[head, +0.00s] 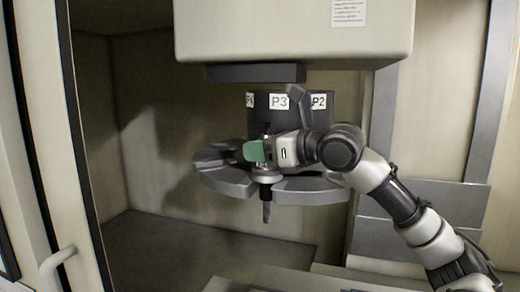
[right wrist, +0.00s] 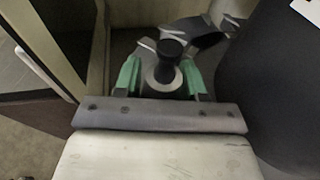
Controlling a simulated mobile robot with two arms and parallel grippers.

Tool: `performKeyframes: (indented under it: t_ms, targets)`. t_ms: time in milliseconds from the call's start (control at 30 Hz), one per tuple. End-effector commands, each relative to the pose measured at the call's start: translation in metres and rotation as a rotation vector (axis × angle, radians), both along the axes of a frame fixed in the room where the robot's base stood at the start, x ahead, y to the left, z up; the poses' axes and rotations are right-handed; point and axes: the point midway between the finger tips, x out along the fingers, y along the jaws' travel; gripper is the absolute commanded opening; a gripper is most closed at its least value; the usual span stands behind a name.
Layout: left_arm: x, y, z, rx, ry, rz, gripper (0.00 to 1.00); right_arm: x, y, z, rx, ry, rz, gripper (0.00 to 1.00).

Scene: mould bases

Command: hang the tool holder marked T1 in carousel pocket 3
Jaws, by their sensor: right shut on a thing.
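My right gripper (head: 258,151) has green fingertips and is shut on a tool holder (head: 267,177). The holder hangs upright, its tool tip pointing down below the grey carousel (head: 308,190). It is at the front of the carousel, in line with the gap between two plates, below the P3 label (head: 279,101). I cannot tell whether it touches the pocket. In the right wrist view the holder's dark top knob (right wrist: 171,49) stands between the two green fingers of the gripper (right wrist: 161,77). No T1 mark is readable. My left gripper is not in view.
The P2 label (head: 319,101) is right of P3, and another label is partly cut off at left. A large pale housing (head: 290,35) overhangs the carousel. The cabinet's side walls and a door handle (head: 60,257) are at left. The space below left of the carousel is clear.

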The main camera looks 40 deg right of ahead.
Motion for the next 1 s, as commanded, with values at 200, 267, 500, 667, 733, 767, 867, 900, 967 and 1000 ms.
performKeyframes:
  t_ms: [200, 267, 500, 667, 733, 767, 867, 900, 967, 1000]
  targets:
    - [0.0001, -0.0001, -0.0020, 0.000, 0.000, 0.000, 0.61, -0.0010, -0.0004, 0.0013, 0.000, -0.008, -0.001, 0.00]
    - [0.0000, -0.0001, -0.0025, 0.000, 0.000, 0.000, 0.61, -0.0009, -0.0004, 0.0008, 0.000, -0.008, -0.001, 0.00]
    - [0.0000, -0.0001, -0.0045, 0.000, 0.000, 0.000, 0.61, -0.0009, -0.0002, -0.0014, 0.000, -0.008, -0.001, 0.00]
    - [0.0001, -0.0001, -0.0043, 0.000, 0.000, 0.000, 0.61, -0.0007, -0.0002, -0.0019, 0.001, -0.006, -0.001, 0.59]
    - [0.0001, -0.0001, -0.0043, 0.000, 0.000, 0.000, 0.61, -0.0005, -0.0001, -0.0025, 0.000, -0.004, -0.001, 0.70]
    - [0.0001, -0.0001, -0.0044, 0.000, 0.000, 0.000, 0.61, -0.0005, -0.0001, -0.0027, 0.000, -0.004, -0.001, 0.70]
    - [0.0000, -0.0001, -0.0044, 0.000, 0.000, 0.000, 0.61, -0.0003, -0.0001, -0.0032, 0.000, -0.003, 0.000, 0.70]
    - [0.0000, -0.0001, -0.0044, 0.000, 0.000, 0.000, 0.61, -0.0003, -0.0001, -0.0033, 0.000, -0.002, 0.000, 0.70]
    - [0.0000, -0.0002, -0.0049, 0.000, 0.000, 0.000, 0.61, 0.0006, 0.0002, -0.0070, 0.000, 0.007, 0.001, 0.70]
    - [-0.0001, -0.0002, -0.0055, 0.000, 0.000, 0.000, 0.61, 0.0003, 0.0001, -0.0070, 0.000, 0.006, 0.001, 0.70]
